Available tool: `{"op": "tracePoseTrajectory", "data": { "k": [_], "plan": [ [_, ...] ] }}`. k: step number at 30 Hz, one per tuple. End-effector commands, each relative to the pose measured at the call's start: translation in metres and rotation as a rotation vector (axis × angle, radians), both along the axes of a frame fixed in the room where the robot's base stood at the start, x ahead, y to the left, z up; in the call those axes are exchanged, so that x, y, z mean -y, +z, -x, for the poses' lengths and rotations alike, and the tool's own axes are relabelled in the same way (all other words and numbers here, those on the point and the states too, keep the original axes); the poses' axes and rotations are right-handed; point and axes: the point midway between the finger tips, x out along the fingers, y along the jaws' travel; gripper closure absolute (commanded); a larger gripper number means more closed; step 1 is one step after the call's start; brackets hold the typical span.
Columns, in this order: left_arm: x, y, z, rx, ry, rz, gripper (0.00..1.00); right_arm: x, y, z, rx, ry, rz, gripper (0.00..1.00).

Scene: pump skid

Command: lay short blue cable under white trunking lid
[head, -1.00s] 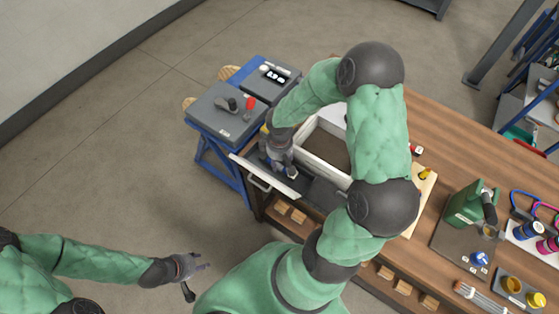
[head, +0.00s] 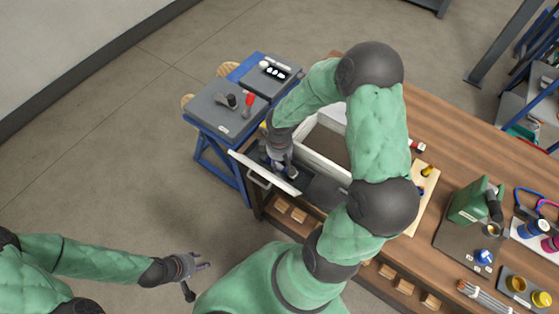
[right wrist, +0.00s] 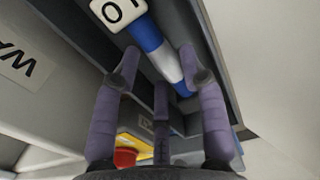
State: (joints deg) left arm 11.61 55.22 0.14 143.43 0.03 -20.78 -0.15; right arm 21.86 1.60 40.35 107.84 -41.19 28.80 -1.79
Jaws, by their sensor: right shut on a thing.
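My right gripper (head: 280,166) is down inside the open drawer (head: 263,174) at the left end of the workbench. A white block with dark marks (right wrist: 118,12) sits at the bar's upper end. I cannot tell whether the striped bar is the short blue cable. I cannot make out the white trunking lid for certain. My left gripper (head: 190,278) is open and empty above the floor at lower left.
A blue stand (head: 207,155) with grey boxes stands beside the drawer. A pale open box (head: 322,165) is just right of my right gripper. A green can (head: 470,203) and coloured cups stand on the bench at right. The floor at left is clear.

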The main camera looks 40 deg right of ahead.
Motion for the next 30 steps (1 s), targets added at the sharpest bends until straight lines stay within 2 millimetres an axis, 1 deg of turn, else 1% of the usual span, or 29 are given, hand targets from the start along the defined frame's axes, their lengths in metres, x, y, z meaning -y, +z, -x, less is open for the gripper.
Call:
{"op": "tracePoseTrajectory", "data": {
  "k": [4,5,6,7,8,17,20,23,26,30],
  "plan": [
    [0.000,0.000,0.000,0.000,0.000,0.000,0.60,0.000,0.001,0.000,0.001,0.000,0.000,0.88],
    [0.000,0.000,0.000,0.000,0.000,0.000,0.60,0.000,0.001,0.000,0.001,0.000,0.000,0.52],
    [0.000,0.000,0.000,0.000,0.000,0.000,0.60,0.000,0.001,0.000,0.001,0.000,0.000,0.41],
    [0.000,0.000,0.000,0.000,0.000,0.000,0.60,0.000,0.001,0.000,0.001,0.000,0.000,0.32],
    [0.000,0.000,0.000,0.000,0.000,0.000,0.60,0.000,0.001,0.000,0.001,0.000,0.000,0.30],
    [0.000,0.000,0.000,0.000,0.000,0.000,0.60,0.000,0.001,0.000,0.000,0.000,0.000,0.30],
    [0.000,0.000,0.000,0.000,0.000,0.000,0.60,0.000,0.006,-0.001,0.001,0.000,0.001,0.30],
    [0.000,0.000,0.000,0.000,0.000,0.000,0.60,0.000,0.017,-0.001,0.004,0.000,0.002,0.30],
    [0.000,0.000,0.000,0.000,0.000,0.000,0.60,0.000,0.035,-0.001,0.006,-0.001,0.001,0.30],
    [0.000,0.000,0.000,0.000,0.000,0.000,0.60,0.001,0.064,-0.002,0.006,0.000,0.001,0.30]
  ]
}}
